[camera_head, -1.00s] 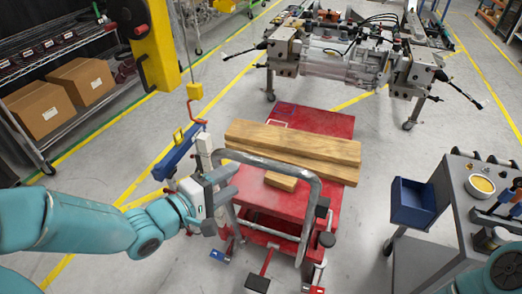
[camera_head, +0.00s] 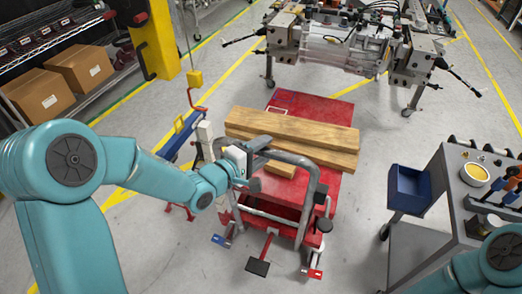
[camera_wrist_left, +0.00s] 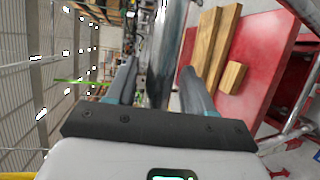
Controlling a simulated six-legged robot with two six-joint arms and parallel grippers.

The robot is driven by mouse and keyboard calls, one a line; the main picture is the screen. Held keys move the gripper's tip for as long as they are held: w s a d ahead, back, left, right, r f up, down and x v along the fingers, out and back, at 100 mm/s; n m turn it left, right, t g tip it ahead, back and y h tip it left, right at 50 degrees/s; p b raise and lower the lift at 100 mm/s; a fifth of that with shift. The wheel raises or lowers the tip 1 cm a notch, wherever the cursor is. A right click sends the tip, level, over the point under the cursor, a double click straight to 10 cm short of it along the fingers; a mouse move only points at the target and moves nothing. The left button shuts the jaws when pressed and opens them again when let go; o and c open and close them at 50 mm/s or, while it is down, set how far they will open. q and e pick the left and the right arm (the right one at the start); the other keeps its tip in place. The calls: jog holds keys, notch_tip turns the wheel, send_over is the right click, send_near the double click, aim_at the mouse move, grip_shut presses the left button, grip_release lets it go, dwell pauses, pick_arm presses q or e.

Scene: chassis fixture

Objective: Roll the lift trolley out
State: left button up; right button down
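The red lift trolley (camera_head: 322,204) stands on the floor in the head view, with wooden beams (camera_head: 300,130) lying across its deck. Its grey tubular push handle (camera_head: 312,180) rises at the near end. My left gripper (camera_head: 262,163) is at the handle's upper left corner. In the left wrist view, the gripper's two fingers (camera_wrist_left: 157,90) stand apart, one on each side of the grey handle tube (camera_wrist_left: 168,50). Gaps show beside the tube, so I see no firm grip. Part of my right arm shows at lower right; its gripper is out of frame.
A drive unit on a wheeled stand (camera_head: 345,45) stands beyond the trolley. A grey tool cart (camera_head: 455,225) with a blue bin (camera_head: 410,190) is at right. A blue hoist-like frame (camera_head: 182,140) and yellow post (camera_head: 155,40) are at left. Floor in front of the trolley is clear.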

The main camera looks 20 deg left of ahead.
pick_arm(q)
grip_shut()
jog(key=shift+s+f+b, duration=0.25)
jog(key=shift+s+b, duration=0.05)
jog(key=shift+b, duration=0.05)
jog(key=shift+s+f, duration=0.1)
jog(key=shift+s, duration=0.1)
jog(key=shift+s+r, duration=0.3)
jog(key=shift+s, duration=0.35)
jog(key=shift+o, duration=1)
grip_release()
jog(key=shift+w, duration=0.35)
jog(key=shift+s+a+r, duration=0.1)
jog(key=shift+s+a, duration=0.05)
jog(key=shift+s, duration=0.15)
jog(key=b+v, duration=0.7)
jog(key=v, duration=0.8)
jog(key=shift+s+b, duration=0.35)
pick_arm(e)
notch_tip(320, 180, down, 8)
jog(key=shift+s+f, duration=0.25)
jog(key=shift+s, duration=0.15)
pick_arm(q)
jog(key=shift+a+r, duration=0.1)
jog(key=shift+a, duration=0.05)
